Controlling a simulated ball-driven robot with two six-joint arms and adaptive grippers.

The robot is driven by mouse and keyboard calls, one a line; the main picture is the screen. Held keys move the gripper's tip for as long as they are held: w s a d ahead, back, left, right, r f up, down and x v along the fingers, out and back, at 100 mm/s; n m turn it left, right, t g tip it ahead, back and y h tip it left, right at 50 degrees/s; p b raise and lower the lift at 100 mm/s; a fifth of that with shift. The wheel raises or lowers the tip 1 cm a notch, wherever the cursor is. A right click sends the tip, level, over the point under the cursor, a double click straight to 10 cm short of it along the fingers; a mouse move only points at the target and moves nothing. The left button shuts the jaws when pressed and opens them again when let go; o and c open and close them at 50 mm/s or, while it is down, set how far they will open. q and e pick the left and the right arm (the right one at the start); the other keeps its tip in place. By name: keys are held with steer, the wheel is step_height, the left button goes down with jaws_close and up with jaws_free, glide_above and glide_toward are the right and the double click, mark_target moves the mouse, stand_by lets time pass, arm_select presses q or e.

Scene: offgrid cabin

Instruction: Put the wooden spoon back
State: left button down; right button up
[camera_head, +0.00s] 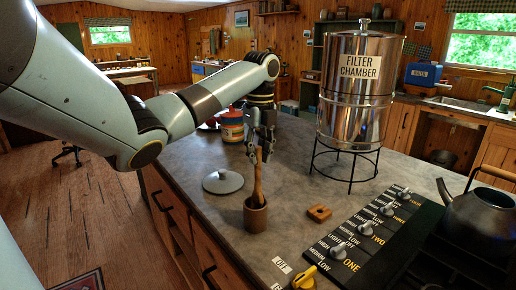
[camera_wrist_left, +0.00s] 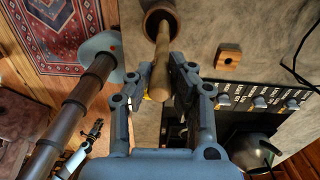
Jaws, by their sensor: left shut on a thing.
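The wooden spoon (camera_head: 258,182) stands nearly upright, its lower end inside a small brown cup (camera_head: 255,216) on the counter. My left gripper (camera_head: 262,140) is shut on the upper part of the spoon, above the cup. In the left wrist view the spoon (camera_wrist_left: 162,62) runs from between the fingers (camera_wrist_left: 164,92) to the cup (camera_wrist_left: 153,8) at the top edge. The end inside the cup is hidden. I cannot tell whether it touches the bottom.
A grey round lid (camera_head: 222,181) lies left of the cup, and a wooden block (camera_head: 319,212) lies right of it. A steel filter chamber (camera_head: 355,95) on a wire stand, a knob panel (camera_head: 365,238) and a kettle (camera_head: 478,212) are further right. A red-lidded jar (camera_head: 231,127) stands behind.

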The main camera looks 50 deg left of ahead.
arm_select(q)
steer(key=b, duration=0.1)
glide_above(258, 190)
steer(key=shift+w+a+f, duration=0.15)
steer(key=shift+a+f, duration=0.05)
steer(key=shift+f, duration=0.85)
steer(key=shift+w+a+f, duration=0.1)
steer(key=shift+a+f, duration=0.05)
steer(key=shift+f, duration=0.9)
steer(key=shift+f+b, duration=0.65)
steer(key=shift+f, duration=1.05)
steer(key=c, duration=1.2)
jaws_free()
steer(key=shift+o, duration=0.2)
steer(key=shift+r, duration=0.1)
step_height(258, 190, up, 7)
steer(key=shift+w+r, duration=0.15)
steer(key=shift+w, duration=0.05)
